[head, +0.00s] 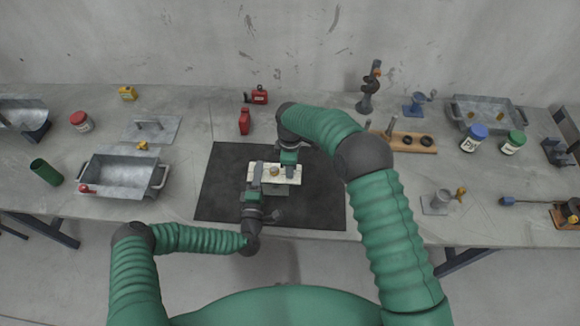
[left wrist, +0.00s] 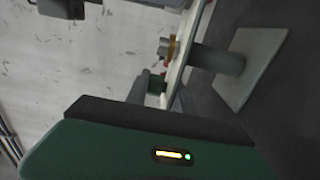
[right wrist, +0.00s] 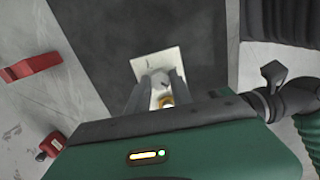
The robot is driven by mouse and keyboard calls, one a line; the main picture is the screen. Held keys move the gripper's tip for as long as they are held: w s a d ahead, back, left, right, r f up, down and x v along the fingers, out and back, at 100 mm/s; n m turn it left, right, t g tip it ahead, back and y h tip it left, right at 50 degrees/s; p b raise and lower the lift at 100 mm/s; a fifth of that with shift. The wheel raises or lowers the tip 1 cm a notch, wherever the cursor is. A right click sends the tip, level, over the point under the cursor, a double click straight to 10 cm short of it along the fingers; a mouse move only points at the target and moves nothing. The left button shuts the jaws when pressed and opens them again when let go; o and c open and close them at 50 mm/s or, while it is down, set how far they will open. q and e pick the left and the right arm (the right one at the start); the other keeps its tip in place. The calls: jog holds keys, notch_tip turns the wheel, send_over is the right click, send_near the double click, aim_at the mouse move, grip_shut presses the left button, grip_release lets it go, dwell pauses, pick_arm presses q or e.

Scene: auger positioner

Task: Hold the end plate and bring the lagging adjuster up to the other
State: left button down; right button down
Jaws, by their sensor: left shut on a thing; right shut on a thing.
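A pale, long end plate (head: 264,181) is held above a grey square base (head: 275,190) on the black mat. A brass-coloured adjuster (head: 274,171) sits near the plate's middle; its ring also shows in the left wrist view (left wrist: 171,49). My left gripper (head: 256,178) is shut on the plate's left part. My right gripper (head: 289,168) comes from behind, its fingers closed around an adjuster. In the right wrist view a brass ring (right wrist: 166,101) shows between the fingers. The fingers and plate hide the contact, and the second adjuster is not clear.
The black mat (head: 225,190) is otherwise clear. A metal tray (head: 122,176) stands at the left and a wooden holder (head: 413,142) at the right. My right arm crosses over the mat's right side.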

pick_arm(q)
jog(key=shift+s+d+f, duration=0.2)
jog(key=shift+f, duration=0.15)
pick_arm(e)
jog(key=m, duration=0.6)
jog(key=shift+a, duration=0.2)
jog(key=shift+m, duration=0.3)
pick_arm(q)
jog(key=shift+a, duration=0.1)
pick_arm(e)
jog(key=c, duration=1.1)
grip_release()
jog(key=shift+c, duration=0.2)
jog(key=shift+d, duration=0.1)
